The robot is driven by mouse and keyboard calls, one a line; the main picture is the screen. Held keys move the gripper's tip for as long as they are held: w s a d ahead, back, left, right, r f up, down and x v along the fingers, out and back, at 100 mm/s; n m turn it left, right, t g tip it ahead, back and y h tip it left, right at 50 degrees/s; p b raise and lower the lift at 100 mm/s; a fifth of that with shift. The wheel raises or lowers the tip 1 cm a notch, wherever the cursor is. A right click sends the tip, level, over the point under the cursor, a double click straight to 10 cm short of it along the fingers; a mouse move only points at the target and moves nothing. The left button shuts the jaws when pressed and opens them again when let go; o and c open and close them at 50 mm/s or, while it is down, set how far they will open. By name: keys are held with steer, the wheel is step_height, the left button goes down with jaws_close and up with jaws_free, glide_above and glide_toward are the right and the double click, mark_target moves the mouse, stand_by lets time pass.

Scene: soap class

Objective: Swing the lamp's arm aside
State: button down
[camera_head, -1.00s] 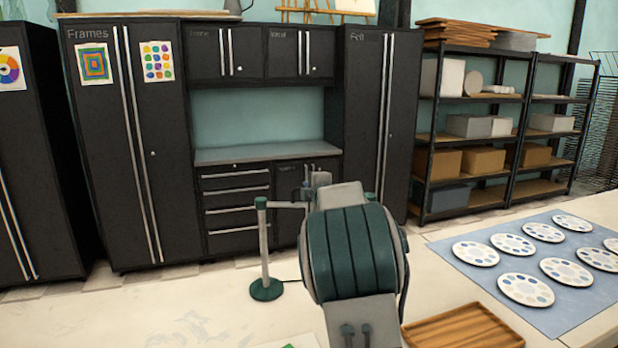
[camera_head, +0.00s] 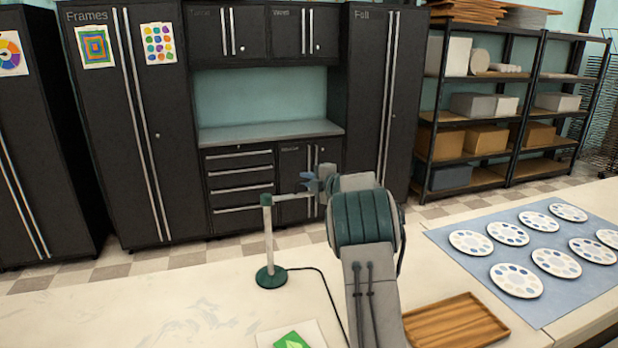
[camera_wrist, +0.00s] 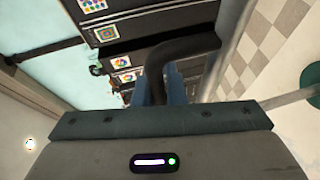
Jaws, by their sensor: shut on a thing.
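The lamp has a round green base (camera_head: 271,277) on the pale worktop, an upright grey post and a grey arm (camera_head: 291,197) reaching right from the green post top. My gripper (camera_head: 309,181), with blue fingers, is at the far end of that arm and shut on it. My own wrist and arm hide part of this end. In the wrist view, the blue fingers (camera_wrist: 165,92) stand around or against a dark curved piece (camera_wrist: 172,55); the exact contact is hidden. The post (camera_wrist: 290,98) and green base (camera_wrist: 314,88) show at the right edge.
A black cable runs from the base across the worktop (camera_head: 190,300). A green-marked card (camera_head: 292,340) and a wooden tray (camera_head: 457,322) lie in front. Paint palettes (camera_head: 517,280) rest on a blue mat (camera_head: 463,265) at right. Black cabinets (camera_head: 140,140) stand behind. The worktop left of the lamp is clear.

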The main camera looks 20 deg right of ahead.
steer(key=shift+a+r, duration=0.1)
steer(key=shift+r, duration=0.1)
steer(key=c, duration=1.5)
jaws_free()
steer(key=shift+w, duration=0.15)
steer(key=b+v, duration=0.5)
steer(key=v, duration=0.8)
steer(key=shift+s, duration=0.35)
